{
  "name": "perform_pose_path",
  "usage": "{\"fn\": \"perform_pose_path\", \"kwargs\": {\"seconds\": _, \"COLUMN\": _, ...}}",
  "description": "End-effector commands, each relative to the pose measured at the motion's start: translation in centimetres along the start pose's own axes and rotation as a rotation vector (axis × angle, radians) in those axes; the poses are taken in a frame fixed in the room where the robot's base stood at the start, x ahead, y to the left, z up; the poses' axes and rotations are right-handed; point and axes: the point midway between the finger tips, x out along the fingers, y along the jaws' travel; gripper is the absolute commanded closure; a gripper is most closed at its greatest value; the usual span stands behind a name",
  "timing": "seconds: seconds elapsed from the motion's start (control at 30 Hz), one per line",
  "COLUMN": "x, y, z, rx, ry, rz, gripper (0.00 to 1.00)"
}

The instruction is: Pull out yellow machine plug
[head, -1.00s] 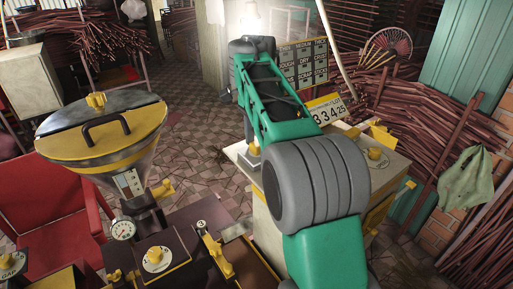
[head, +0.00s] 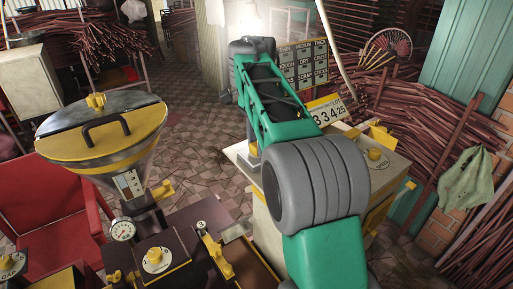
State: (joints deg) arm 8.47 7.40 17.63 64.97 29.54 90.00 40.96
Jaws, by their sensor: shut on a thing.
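My arm reaches over a pale cabinet (head: 238,156) with a yellow-trimmed top, and its wrist points down at the cabinet's far left corner. My gripper (head: 251,138) is small in the head view and partly hidden by my own green link. It is shut on a small yellow plug (head: 253,150) at that corner. Little of the plug shows, and I cannot tell whether its lower end is still seated.
A yellow-lidded metal hopper (head: 100,135) stands at the left beside a red chair (head: 45,205). A dark machine with a dial (head: 155,258) is in front. A number sign (head: 326,112) and a yellow knob (head: 376,154) are on the cabinet. Incense bundles (head: 425,115) fill the back right.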

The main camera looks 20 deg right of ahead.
Motion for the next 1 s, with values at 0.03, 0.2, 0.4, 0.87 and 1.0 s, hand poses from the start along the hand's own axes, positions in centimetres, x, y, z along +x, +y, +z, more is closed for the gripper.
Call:
{"fn": "perform_pose_path", "kwargs": {"seconds": 0.03, "x": 0.0, "y": 0.0, "z": 0.0, "rx": 0.0, "ry": 0.0, "rz": 0.0, "gripper": 0.9}}
{"fn": "perform_pose_path", "kwargs": {"seconds": 0.2, "x": 0.0, "y": 0.0, "z": 0.0, "rx": 0.0, "ry": 0.0, "rz": 0.0, "gripper": 1.0}}
{"fn": "perform_pose_path", "kwargs": {"seconds": 0.4, "x": 0.0, "y": 0.0, "z": 0.0, "rx": 0.0, "ry": 0.0, "rz": 0.0, "gripper": 1.0}}
{"fn": "perform_pose_path", "kwargs": {"seconds": 0.87, "x": -1.0, "y": 0.0, "z": 0.0, "rx": 0.0, "ry": 0.0, "rz": -0.001, "gripper": 1.0}}
{"fn": "perform_pose_path", "kwargs": {"seconds": 1.0, "x": -1.6, "y": 0.0, "z": 0.0, "rx": 0.0, "ry": 0.0, "rz": -0.001, "gripper": 1.0}}
